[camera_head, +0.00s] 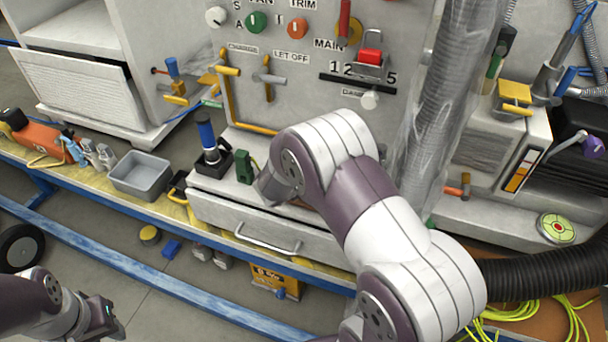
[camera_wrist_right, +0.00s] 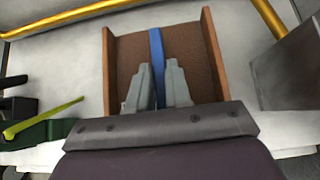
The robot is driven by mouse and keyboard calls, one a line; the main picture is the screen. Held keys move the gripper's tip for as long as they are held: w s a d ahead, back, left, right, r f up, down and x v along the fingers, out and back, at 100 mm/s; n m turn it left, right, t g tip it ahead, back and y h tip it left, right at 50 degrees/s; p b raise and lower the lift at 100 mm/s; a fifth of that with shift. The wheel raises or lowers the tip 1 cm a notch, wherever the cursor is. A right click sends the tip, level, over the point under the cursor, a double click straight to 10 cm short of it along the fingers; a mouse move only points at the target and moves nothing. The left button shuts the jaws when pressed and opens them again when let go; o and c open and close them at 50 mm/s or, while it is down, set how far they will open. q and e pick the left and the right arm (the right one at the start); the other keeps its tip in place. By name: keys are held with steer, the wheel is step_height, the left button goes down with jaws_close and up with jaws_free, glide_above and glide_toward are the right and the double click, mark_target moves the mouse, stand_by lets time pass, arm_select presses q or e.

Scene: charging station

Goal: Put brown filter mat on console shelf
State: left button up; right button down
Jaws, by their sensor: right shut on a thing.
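In the right wrist view, the brown filter mat (camera_wrist_right: 192,48) is a brown panel with raised side edges and a blue strip (camera_wrist_right: 156,45) down its middle. My right gripper (camera_wrist_right: 158,66) is shut on it at the blue strip. The mat is at the console's grey face, above or on the pale console shelf (camera_wrist_right: 30,156); I cannot tell whether it touches. In the head view, my right arm hides the mat and the right gripper. The shelf (camera_head: 228,184) shows there above the drawer. My left gripper (camera_head: 100,319) is partly in view at the lower left, its jaws unclear.
A black-and-blue joystick (camera_head: 208,150) and a green block (camera_head: 244,167) stand on the shelf left of my right arm. Yellow pipes (camera_head: 228,95) run along the console face. A grey bin (camera_head: 140,176) sits on the bench at left. A hanging plastic-wrapped duct (camera_head: 440,110) is at right.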

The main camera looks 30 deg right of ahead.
steer(key=shift+f, duration=0.15)
steer(key=c, duration=1.1)
jaws_free()
steer(key=shift+o, duration=0.2)
